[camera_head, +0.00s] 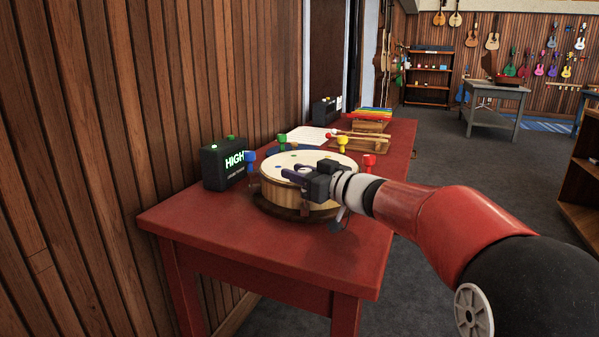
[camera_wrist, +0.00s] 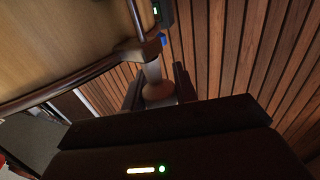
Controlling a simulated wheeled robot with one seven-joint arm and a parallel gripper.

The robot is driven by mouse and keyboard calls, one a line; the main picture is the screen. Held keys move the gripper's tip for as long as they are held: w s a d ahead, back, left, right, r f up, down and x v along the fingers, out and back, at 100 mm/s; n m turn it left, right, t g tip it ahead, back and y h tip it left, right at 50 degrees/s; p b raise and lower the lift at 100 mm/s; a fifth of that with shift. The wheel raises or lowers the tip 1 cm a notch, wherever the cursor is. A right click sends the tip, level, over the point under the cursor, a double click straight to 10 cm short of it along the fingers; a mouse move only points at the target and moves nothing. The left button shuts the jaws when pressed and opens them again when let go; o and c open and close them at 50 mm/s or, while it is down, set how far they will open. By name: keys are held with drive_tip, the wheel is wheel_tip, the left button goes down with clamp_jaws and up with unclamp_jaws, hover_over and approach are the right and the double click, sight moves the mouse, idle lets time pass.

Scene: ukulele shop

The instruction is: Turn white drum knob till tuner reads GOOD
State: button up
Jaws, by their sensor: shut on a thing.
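The round wooden drum (camera_head: 278,192) with a pale head sits on a dark round base on the red table. Blue (camera_head: 251,158), green (camera_head: 283,139), yellow (camera_head: 342,143) and red (camera_head: 369,161) knobs stand around its rim. The black tuner (camera_head: 212,170) behind it on the left reads HIGH in lit letters. My gripper (camera_head: 300,178) is at the drum's near side and hides the white knob in the head view. In the wrist view, my gripper's fingers (camera_wrist: 156,92) are shut on the white knob (camera_wrist: 153,72), beside the drum's wall (camera_wrist: 60,45).
The red table (camera_head: 190,218) stands against a wooden slat wall (camera_head: 110,120). Behind the drum lie a white sheet (camera_head: 299,136), sticks on a wooden tray (camera_head: 372,146), a colourful xylophone (camera_head: 373,113) and another black box (camera_head: 326,110). Open floor lies to the right.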

drive_tip(key=shift+n+g+y, duration=0.3)
drive_tip(key=o, duration=1)
drive_tip(key=shift+c, duration=0.2)
drive_tip(key=v, duration=0.7)
drive_tip(key=shift+s+d, duration=0.25)
drive_tip(key=shift+d, duration=0.05)
drive_tip(key=shift+r, duration=0.1)
